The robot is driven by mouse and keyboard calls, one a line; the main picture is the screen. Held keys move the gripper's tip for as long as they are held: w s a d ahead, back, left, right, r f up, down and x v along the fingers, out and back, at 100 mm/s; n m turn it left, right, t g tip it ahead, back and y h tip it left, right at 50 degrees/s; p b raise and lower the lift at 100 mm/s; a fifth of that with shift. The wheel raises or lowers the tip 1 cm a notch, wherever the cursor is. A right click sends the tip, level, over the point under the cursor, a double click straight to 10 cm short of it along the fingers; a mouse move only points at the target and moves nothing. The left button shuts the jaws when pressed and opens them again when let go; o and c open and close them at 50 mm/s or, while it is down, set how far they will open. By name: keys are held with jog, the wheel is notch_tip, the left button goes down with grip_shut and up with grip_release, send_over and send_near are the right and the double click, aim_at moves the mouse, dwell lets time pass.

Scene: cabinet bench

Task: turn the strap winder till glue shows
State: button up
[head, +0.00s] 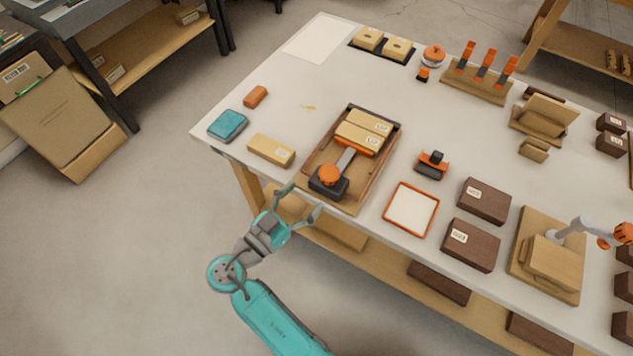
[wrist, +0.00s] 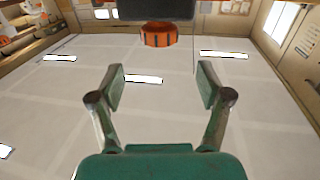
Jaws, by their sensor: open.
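The strap winder is a black block with an orange knob (head: 330,174) at the near end of a wooden tray (head: 378,165). A grey strap runs from it toward two pale wooden blocks (head: 362,131) with an orange band at their near side. In the wrist view the ribbed orange knob (wrist: 159,36) shows at the top, against the dark block (wrist: 155,9). My gripper (head: 304,199) is open and empty at the table's near edge, just short of the winder and apart from it. Its spread fingers (wrist: 162,86) also show in the wrist view. I cannot make out any glue.
A pale block (head: 271,150) and a teal box (head: 228,125) lie left of the tray. An orange-rimmed white pad (head: 411,210), an orange-and-black tool (head: 431,165) and dark boxes (head: 470,244) lie to the right. The table's (head: 290,95) back left is mostly bare.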

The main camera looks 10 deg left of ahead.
jog(key=shift+v, duration=1.2)
dwell(1.0)
